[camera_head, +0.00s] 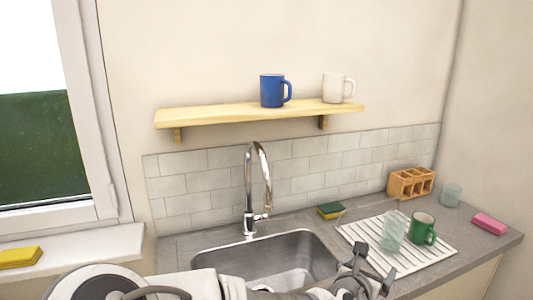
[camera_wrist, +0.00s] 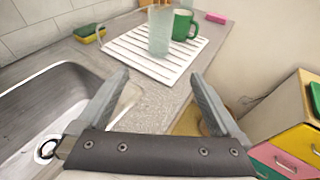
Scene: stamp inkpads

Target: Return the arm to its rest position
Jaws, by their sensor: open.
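My gripper (camera_head: 368,272) is at the bottom of the head view, at the right front of the sink. In the wrist view my gripper (camera_wrist: 158,95) has its two grey fingers wide apart, with nothing between them but a view of the counter edge. My arm runs along the bottom of the head view and hides the front of the sink. A clear glass (camera_head: 393,231) and a green mug (camera_head: 422,228) stand on the white drying rack (camera_head: 433,256), beyond my gripper; the glass (camera_wrist: 160,32) and mug (camera_wrist: 184,24) also show in the wrist view.
The sink (camera_head: 285,255) and tall faucet (camera_head: 249,190) are left of my gripper. A shelf (camera_head: 220,114) holds a blue mug (camera_head: 271,91) and a white mug (camera_head: 334,88). A sponge (camera_head: 330,211), wooden holder (camera_head: 410,183) and pink sponge (camera_head: 489,223) lie on the counter. Colored drawers (camera_wrist: 285,145) stand right.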

